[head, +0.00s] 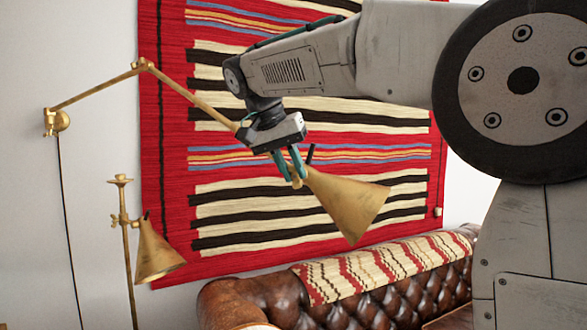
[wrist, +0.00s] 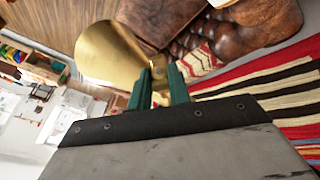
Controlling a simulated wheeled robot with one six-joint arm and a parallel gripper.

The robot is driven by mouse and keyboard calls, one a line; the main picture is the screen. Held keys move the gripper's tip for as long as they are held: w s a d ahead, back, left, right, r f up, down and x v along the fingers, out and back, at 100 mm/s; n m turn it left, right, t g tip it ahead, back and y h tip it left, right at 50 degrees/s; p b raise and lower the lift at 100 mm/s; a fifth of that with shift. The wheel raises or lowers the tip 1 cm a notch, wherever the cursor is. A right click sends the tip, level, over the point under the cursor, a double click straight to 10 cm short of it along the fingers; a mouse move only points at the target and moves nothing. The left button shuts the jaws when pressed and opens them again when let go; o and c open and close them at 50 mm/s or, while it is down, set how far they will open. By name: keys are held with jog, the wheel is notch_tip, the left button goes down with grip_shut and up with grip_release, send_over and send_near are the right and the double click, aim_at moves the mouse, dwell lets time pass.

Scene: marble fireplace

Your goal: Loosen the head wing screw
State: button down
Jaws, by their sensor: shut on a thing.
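A brass wall lamp has a jointed arm (head: 105,88) and a cone-shaped head (head: 348,203), tilted with its wide end down to the right. Its head also shows in the wrist view (wrist: 108,55). My gripper (head: 294,175) is at the narrow end of the head, its two green fingers pointing down. The fingers are shut on a small brass piece (head: 297,183), seemingly the head wing screw, mostly hidden by them. In the wrist view, the fingers (wrist: 160,78) have a bit of brass between them. A short dark stem (head: 311,153) stands up beside the fingers.
A second brass lamp (head: 155,256) stands lower left, apart from my arm. A striped red rug (head: 220,185) hangs on the wall close behind. A brown leather sofa (head: 375,297) with a striped throw (head: 375,265) is below. A cord (head: 68,215) hangs from the wall mount.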

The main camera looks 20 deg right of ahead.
jog(key=g+h, duration=0.2)
jog(key=n+g+h, duration=0.1)
jog(key=h, duration=0.1)
jog(key=shift+w+a+f, duration=0.25)
jog(key=shift+w+a, duration=0.05)
dwell(0.4)
jog(key=c, duration=1.3)
grip_release()
